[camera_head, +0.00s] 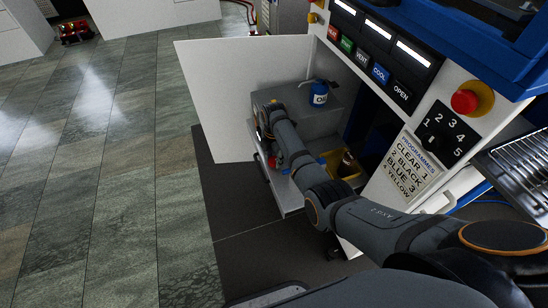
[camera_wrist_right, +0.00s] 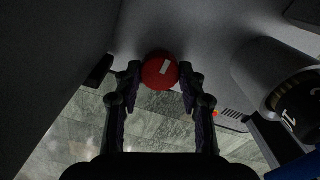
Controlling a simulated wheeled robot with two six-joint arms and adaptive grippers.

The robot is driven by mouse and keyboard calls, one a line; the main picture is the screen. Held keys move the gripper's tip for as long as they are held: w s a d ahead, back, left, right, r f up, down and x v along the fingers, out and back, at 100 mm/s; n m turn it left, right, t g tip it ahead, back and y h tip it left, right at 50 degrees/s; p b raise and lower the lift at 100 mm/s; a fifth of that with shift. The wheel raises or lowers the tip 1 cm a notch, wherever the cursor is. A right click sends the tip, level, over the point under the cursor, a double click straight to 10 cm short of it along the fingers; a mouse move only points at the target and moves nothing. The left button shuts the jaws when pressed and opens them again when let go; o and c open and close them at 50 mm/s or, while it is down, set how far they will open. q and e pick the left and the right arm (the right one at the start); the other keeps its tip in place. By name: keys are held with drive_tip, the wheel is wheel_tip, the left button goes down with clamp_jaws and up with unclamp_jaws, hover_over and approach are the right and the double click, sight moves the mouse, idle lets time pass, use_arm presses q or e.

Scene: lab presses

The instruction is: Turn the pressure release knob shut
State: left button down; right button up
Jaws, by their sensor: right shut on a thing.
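The red round knob (camera_wrist_right: 158,73) with a pale bar on its face shows in the right wrist view, against a grey surface. A small piece of red, likely the same knob (camera_head: 271,161), shows low in the open cabinet in the head view, mostly hidden by my right arm. My right gripper (camera_wrist_right: 160,76) is shut on the knob, one finger on each side of it. The pale bar is slightly tilted from upright in that view. My left gripper is not in view.
A white door (camera_head: 215,90) stands open left of the cabinet. A yellow tray (camera_head: 331,160) lies right of my arm. A red mushroom button (camera_head: 465,101) is on the front panel.

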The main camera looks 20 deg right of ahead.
drive_tip(key=shift+r+m+p, duration=0.25)
drive_tip(key=shift+m+p, duration=0.55)
drive_tip(key=shift+p, duration=0.1)
drive_tip(key=shift+m+p, duration=0.65)
drive_tip(key=shift+m, duration=0.15)
drive_tip(key=m+p, duration=0.1)
drive_tip(key=m, duration=0.1)
drive_tip(key=shift+f+m, duration=0.1)
drive_tip(key=shift+m, duration=0.3)
drive_tip(key=m+p, duration=0.2)
drive_tip(key=m, duration=0.3)
use_arm(q)
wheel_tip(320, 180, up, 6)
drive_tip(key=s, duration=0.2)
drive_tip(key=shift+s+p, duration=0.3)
drive_tip(key=shift+p, duration=0.1)
use_arm(e)
drive_tip(key=m, duration=0.6)
drive_tip(key=shift+f, duration=0.15)
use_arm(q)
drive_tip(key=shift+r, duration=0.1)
use_arm(e)
drive_tip(key=shift+m, duration=0.5)
drive_tip(key=o, duration=1.1)
drive_tip(key=shift+o, duration=0.2)
